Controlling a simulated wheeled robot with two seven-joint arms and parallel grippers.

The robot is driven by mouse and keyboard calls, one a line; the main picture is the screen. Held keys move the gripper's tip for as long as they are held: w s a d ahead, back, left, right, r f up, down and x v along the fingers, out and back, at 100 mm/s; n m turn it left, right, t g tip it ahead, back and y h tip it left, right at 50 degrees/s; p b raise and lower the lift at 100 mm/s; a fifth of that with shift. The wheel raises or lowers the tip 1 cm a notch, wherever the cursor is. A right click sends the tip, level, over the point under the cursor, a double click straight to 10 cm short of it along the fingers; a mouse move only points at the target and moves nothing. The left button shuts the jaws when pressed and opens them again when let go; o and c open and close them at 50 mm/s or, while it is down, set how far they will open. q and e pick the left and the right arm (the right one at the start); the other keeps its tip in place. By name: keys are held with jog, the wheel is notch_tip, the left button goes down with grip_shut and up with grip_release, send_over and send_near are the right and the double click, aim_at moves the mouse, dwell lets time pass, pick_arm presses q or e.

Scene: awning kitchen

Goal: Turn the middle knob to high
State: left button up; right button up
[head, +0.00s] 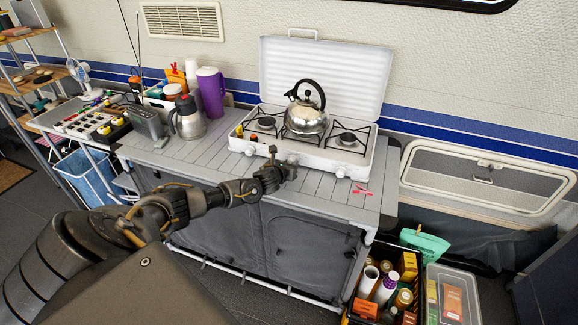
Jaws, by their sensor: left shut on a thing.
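A white camping stove (340,158) with its lid raised stands on a grey slatted counter. Its front has several white knobs: the left knob (249,150) and the right knob (341,172) show clear. The middle knob (292,160) is mostly hidden at my left gripper's tip. My left gripper (284,172) is at the stove's front edge, its fingers shut on the middle knob. The knob's setting is too small to tell. My right gripper is not in view.
A steel kettle (306,116) stands on the stove's middle. A steel jug (187,120) and a purple pitcher (211,92) stand to the left. A small red item (362,190) lies on the counter at right. A crate of bottles (385,290) is on the floor.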

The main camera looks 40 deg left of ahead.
pick_arm(q)
jog(key=shift+a+f+n+t+h+b, duration=0.15)
jog(key=shift+n+t+h+b, duration=0.35)
jog(key=shift+n, duration=0.4)
jog(key=shift+s+n+h+b, duration=0.1)
jog(key=shift+n+h+b, duration=0.4)
jog(key=shift+n+b, duration=0.35)
jog(key=shift+n, duration=0.25)
jog(key=o, duration=1)
jog(key=b+v, duration=0.1)
jog(key=v, duration=0.8)
jog(key=shift+s+a, duration=0.1)
jog(key=shift+s, duration=0.3)
jog(key=shift+s+r, duration=0.2)
jog(key=shift+s, duration=0.35)
